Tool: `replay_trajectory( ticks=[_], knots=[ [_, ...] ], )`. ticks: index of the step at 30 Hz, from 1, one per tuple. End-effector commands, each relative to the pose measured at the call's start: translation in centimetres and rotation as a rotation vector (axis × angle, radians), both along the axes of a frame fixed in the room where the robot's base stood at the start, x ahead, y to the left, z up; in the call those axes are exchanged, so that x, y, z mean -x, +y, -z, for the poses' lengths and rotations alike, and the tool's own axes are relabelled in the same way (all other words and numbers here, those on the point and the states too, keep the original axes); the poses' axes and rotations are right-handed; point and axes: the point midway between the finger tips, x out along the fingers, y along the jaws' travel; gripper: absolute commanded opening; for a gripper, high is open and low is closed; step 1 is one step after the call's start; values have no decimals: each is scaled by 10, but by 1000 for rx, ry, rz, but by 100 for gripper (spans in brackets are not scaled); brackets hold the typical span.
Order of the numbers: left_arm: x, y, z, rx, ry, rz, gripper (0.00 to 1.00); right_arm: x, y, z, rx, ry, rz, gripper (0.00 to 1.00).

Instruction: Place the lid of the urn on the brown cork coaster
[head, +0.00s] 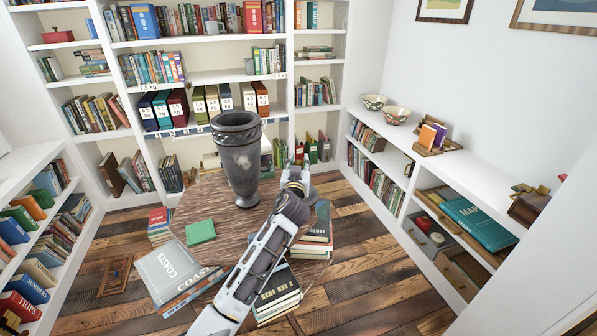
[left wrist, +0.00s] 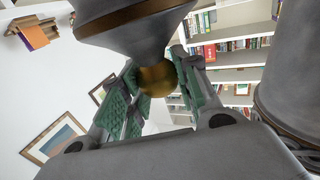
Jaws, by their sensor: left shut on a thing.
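The urn (head: 240,170) is dark grey and stands upright on the round wooden table, its top open and uncovered. Its grey body also shows at the right of the left wrist view (left wrist: 292,85). My left gripper (head: 298,178) is just right of the urn. In the left wrist view its green-padded fingers are shut on the brass knob of the lid (left wrist: 125,28), whose grey body fills the top of that picture. In the head view the lid is mostly hidden by the gripper. I cannot make out the brown cork coaster. My right gripper is not in view.
The round table (head: 215,207) also bears a green square (head: 200,232). Book stacks (head: 278,292) and a large book marked COASTS (head: 168,272) are around the table's near side. Shelves line the back and sides. Bowls (head: 375,102) stand on the right shelf.

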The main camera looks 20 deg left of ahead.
Motion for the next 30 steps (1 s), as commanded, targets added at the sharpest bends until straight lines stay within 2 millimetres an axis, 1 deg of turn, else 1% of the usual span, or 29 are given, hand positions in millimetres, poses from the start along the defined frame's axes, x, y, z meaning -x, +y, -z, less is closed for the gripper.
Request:
replay_trajectory(
  ticks=[1, 4, 9, 16, 23, 24, 28, 29, 30],
  knots=[
    [0, 0, 6, 0, -2, 0, 0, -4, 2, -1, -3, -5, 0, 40],
    [0, 0, 16, -1, -3, 0, 0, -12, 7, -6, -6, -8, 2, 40],
    [0, 0, 21, -1, -4, 1, 0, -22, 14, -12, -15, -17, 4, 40],
    [0, 0, 21, 0, -4, 1, 0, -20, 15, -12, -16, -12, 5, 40],
    [0, 0, 22, 0, -4, 1, 0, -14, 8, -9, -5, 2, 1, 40],
    [0, 0, 24, 1, 0, 0, 34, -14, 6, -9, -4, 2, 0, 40],
    [0, 0, 24, 1, 0, 0, 50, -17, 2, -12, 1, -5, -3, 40],
    [0, 0, 24, 1, 0, 0, 53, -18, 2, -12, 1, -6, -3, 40],
    [0, 0, 24, 1, 0, 0, 53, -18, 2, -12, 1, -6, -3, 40]
  ],
)
